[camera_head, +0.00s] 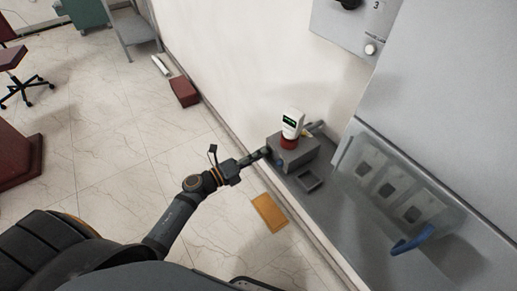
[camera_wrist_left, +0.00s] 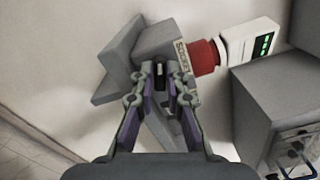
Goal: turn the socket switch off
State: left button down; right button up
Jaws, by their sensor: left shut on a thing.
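The socket box is a grey box (camera_head: 293,156) low against the wall, right of centre in the head view. A red plug (camera_head: 289,142) with a white device (camera_head: 293,123) and green display stands on it. In the wrist view the box (camera_wrist_left: 158,38) bears a label reading "SOCKET" (camera_wrist_left: 182,55), with the red part (camera_wrist_left: 205,56) beside it. My left gripper (camera_head: 264,152) is at the box's left side. Its fingertips (camera_wrist_left: 161,70) are closed on the small dark socket switch, mostly hidden between them. My right gripper is not in view.
A grey cabinet (camera_head: 450,100) with a clear cover (camera_head: 390,190) and blue handle (camera_head: 411,241) stands to the right. A yellow block (camera_head: 269,213) and a dark red box (camera_head: 183,91) lie on the tiled floor. Open floor lies to the left.

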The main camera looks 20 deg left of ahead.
pick_arm(q)
jog(key=shift+n+p, duration=1.45)
jog(key=shift+n, duration=0.55)
jog(key=shift+f, duration=0.1)
jog(key=c, duration=1.4)
grip_release()
jog(key=shift+o, duration=0.2)
jog(key=shift+s+a, duration=0.1)
jog(key=v, duration=1.1)
jog(key=shift+s+a, duration=0.3)
